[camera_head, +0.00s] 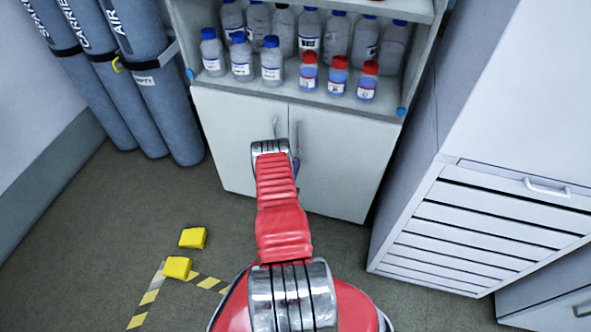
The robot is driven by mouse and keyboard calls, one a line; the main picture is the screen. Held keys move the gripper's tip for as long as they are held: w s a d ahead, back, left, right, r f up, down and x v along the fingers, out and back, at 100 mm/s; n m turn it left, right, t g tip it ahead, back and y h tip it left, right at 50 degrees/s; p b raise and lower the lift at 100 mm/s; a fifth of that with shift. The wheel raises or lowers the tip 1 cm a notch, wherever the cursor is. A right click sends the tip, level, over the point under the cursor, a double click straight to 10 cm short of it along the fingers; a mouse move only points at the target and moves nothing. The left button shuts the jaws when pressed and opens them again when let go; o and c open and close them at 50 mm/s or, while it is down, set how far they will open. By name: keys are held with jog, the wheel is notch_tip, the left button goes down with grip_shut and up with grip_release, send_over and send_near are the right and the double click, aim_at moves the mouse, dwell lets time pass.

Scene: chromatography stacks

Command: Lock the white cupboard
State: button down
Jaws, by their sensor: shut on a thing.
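The white cupboard (238,125) is the lower part of the shelf unit, and its two doors look shut. The left door handle (275,127) and the right door handle (299,134) stand upright beside the middle seam. My red arm reaches forward to the doors, and my gripper (273,148) is at its far end, in front of the handles. The fingertips are mostly hidden by my wrist. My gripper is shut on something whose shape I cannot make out. A small dark bluish part shows at its right side, by the right handle. No lock can be made out.
Several bottles with blue caps (242,58) and red caps (338,76) stand on the open shelf above. Tall gas cylinders (165,85) stand at the left, a drawer cabinet (480,225) at the right. Yellow blocks (192,238) and striped tape lie on the floor.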

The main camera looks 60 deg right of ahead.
jog(key=shift+s+f, duration=0.2)
jog(key=shift+s, duration=0.1)
jog(key=c, duration=2.2)
grip_release()
jog(key=o, duration=0.3)
jog(key=shift+w+r, duration=0.1)
jog(key=shift+w, duration=0.1)
jog(key=shift+o, duration=0.2)
jog(key=s+a, duration=0.2)
jog(key=a, duration=1.1)
jog(key=shift+a, duration=0.35)
jog(key=shift+s, duration=0.1)
